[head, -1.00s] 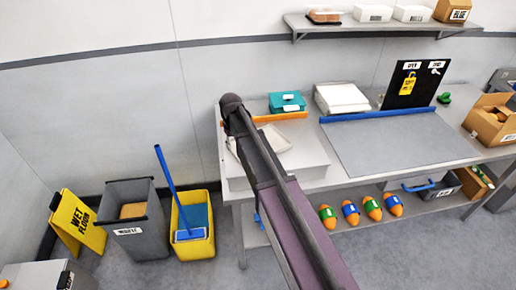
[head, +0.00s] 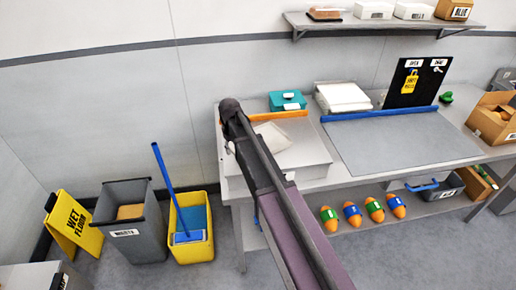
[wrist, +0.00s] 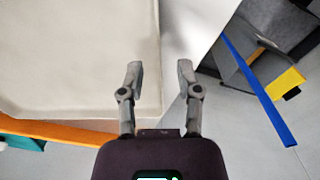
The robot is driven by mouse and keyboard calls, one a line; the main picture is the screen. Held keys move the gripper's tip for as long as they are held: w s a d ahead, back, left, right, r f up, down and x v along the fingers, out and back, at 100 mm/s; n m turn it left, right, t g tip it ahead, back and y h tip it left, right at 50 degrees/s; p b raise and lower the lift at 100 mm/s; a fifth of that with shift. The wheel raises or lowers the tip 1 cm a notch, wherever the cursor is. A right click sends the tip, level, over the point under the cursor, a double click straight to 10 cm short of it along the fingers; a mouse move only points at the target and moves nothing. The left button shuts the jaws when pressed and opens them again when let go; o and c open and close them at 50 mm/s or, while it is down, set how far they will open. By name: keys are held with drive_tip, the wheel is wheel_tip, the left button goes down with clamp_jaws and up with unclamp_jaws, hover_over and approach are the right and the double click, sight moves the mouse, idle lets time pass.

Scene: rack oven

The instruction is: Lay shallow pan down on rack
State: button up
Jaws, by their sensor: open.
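The shallow pan (head: 272,137) is off-white and lies flat on a light grey box-like surface (head: 308,158) at the left end of the workbench. My arm hides part of it in the head view. In the wrist view the pan (wrist: 75,55) fills the upper left, with its rounded corner near my gripper. My gripper (wrist: 160,72) is open, its fingers apart on either side of the pan's right edge in the picture. I cannot tell whether they touch it. I see no thing that is clearly a wire rack.
An orange bar (head: 281,115) runs behind the pan, with a teal box (head: 287,100) beyond. A grey mat (head: 385,143) covers the bench to the right. A grey bin (head: 130,232) and a yellow bucket (head: 190,250) with a blue-handled mop stand on the floor at left.

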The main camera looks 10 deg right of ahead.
drive_tip(key=shift+f+b, duration=0.3)
drive_tip(key=shift+f, duration=0.25)
clamp_jaws()
